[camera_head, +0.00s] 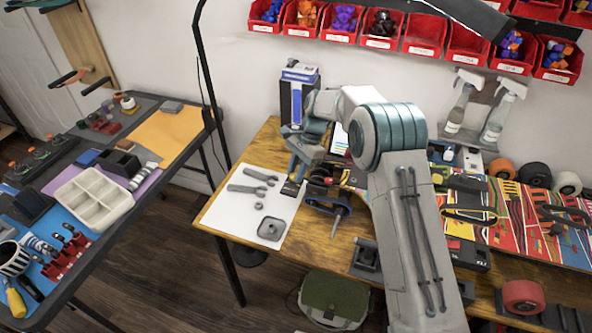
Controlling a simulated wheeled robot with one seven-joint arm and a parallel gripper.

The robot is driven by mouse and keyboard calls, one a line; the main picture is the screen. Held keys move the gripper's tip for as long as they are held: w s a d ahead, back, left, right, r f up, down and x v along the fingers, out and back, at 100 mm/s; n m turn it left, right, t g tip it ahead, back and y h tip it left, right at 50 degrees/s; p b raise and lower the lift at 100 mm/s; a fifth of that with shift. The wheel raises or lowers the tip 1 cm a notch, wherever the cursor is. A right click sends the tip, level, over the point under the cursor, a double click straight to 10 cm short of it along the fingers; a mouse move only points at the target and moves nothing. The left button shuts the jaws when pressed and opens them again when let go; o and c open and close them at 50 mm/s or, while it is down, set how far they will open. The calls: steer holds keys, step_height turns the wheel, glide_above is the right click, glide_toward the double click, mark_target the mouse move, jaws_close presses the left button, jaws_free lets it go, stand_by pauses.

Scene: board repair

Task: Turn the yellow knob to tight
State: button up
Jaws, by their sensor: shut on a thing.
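My gripper (294,174) points down at the left side of a dark clamp or vise (321,185) on the wooden bench. It is shut on a small part there. A small dark piece with a yellowish patch (291,188) shows right at the fingertips. It is too small to tell for sure that this is the yellow knob, or which way it is turned. My wrist and forearm hide part of the bench behind and to the right of the clamp.
A white sheet (222,206) with wrenches and a square metal plate (271,229) lies left of the clamp. A blue-and-white box (297,95) stands behind my gripper. Red bins (424,35) hang above.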

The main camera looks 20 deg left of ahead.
steer(key=o, duration=1)
steer(key=v, duration=1.4)
